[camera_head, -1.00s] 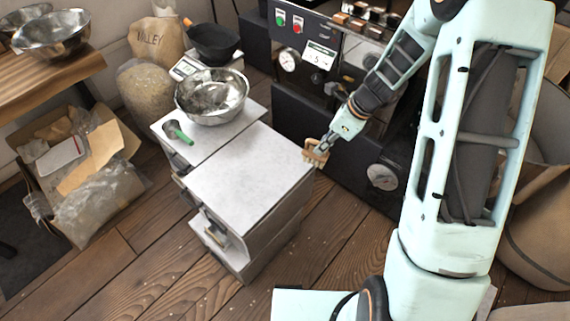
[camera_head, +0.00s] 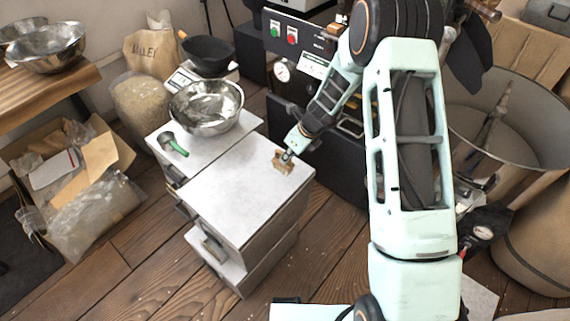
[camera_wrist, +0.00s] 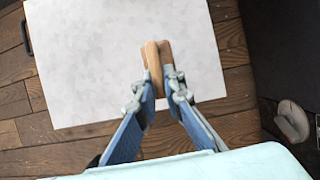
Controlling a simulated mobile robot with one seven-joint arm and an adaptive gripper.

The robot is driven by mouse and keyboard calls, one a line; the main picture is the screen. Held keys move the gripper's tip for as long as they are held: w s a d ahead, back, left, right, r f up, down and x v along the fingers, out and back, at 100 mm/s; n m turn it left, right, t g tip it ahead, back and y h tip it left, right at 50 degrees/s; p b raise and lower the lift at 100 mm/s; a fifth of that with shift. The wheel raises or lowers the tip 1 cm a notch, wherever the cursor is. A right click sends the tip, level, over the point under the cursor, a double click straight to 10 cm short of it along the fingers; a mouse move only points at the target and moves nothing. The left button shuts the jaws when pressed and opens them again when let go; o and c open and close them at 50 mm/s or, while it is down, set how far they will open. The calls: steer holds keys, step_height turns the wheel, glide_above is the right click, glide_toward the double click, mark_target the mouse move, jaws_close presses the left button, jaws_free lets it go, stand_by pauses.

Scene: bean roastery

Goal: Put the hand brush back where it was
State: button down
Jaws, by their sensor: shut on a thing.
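The hand brush (camera_head: 284,164) is a small wooden block-like thing held at the end of my arm; it also shows in the wrist view (camera_wrist: 152,62). My gripper (camera_head: 289,155) is shut on it, with a finger on each side in the wrist view (camera_wrist: 158,88). The brush is over the right part of the white cabinet top (camera_head: 235,190), near its back right edge. I cannot tell whether it touches the top. The lower part of the brush is hidden in the wrist view.
A steel bowl (camera_head: 206,108) and a green-handled scoop (camera_head: 173,144) are on the rear-left part of the cabinet. A black pan (camera_head: 207,54) on a scale is behind them. The dark roaster (camera_head: 315,140) stands close behind my gripper. The front cabinet top is otherwise bare.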

steer(key=shift+w+a+f, duration=0.2)
steer(key=shift+a+f, duration=0.1)
steer(key=shift+f, duration=0.2)
steer(key=shift+w+a+f+b, duration=0.1)
steer(key=shift+f+b, duration=0.25)
steer(key=shift+f, duration=1.25)
steer(key=shift+f, duration=0.2)
steer(key=c, duration=2)
jaws_free()
steer(key=shift+c, duration=0.2)
steer(key=shift+r, duration=0.1)
